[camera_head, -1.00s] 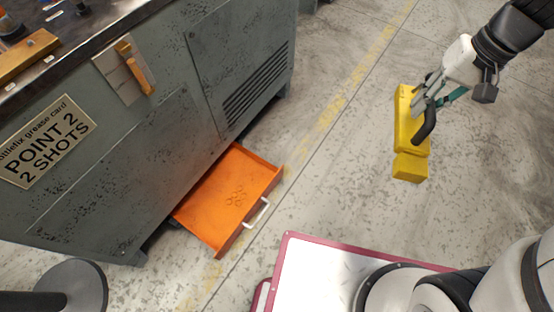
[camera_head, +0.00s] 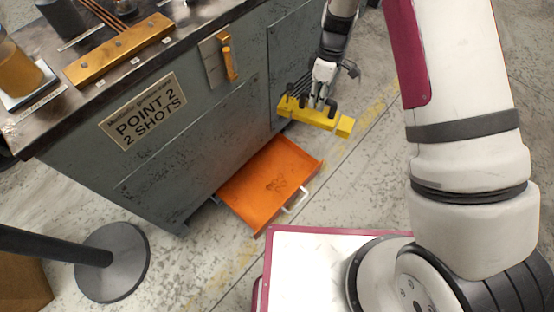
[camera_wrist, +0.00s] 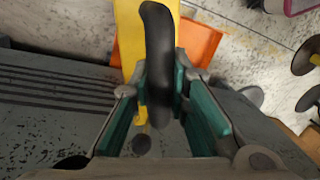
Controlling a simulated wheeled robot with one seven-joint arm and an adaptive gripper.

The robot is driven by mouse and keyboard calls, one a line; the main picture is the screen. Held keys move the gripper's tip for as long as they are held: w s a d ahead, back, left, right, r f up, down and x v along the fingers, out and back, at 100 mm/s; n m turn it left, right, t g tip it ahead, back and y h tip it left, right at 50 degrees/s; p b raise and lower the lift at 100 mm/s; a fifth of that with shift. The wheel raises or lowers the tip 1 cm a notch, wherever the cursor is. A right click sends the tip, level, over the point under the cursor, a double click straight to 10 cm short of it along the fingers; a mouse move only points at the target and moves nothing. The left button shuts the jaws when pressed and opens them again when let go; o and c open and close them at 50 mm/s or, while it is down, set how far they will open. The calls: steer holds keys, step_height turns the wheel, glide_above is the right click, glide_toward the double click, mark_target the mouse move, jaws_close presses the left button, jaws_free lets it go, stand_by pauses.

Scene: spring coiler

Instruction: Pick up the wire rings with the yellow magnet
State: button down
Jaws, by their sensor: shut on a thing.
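The yellow magnet (camera_head: 312,114) is a long yellow block with a black handle, held in the air in front of the machine's side, near the far end of the orange drawer (camera_head: 236,207). My gripper (camera_head: 318,98) is shut on the magnet's black handle (camera_wrist: 158,60). In the wrist view the magnet (camera_wrist: 131,40) partly covers the drawer (camera_wrist: 202,45). In the wrist view the rings are hidden.
The grey machine cabinet (camera_head: 170,165) stands behind the drawer, close to the magnet. The drawer's white handle (camera_head: 295,201) faces the open floor. A dark round post base (camera_head: 113,262) stands at lower left. Free floor (camera_head: 355,185) lies right of the drawer.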

steer(key=s+a+f+n+h+p, duration=0.1)
steer(key=s+a+f+n+p, duration=0.15)
steer(key=a+f+n, duration=0.4)
steer(key=s+a+f+n+h+p, duration=0.1)
steer(key=s+f+n, duration=0.2)
steer(key=f, duration=0.7)
steer(key=s+a+f+n+h+p, duration=0.1)
steer(key=s+a+f+n+p, duration=0.15)
steer(key=a+f+n, duration=0.4)
step_height(320, 180, down, 13)
steer(key=d+m+b, duration=0.1)
steer(key=d+b, duration=0.2)
steer(key=b, duration=0.5)
steer(key=shift+s+f+m+t, duration=0.15)
steer(key=shift+s+m+t, duration=0.15)
steer(key=shift+s, duration=0.1)
steer(key=shift+f+b, duration=0.6)
steer(key=shift+b, duration=0.1)
steer(key=shift+r, duration=0.15)
steer(key=s+d+p+v, duration=0.1)
steer(key=p+v, duration=0.5)
steer(key=v, duration=0.2)
steer(key=shift+d+r, duration=0.2)
steer(key=shift+r, duration=0.3)
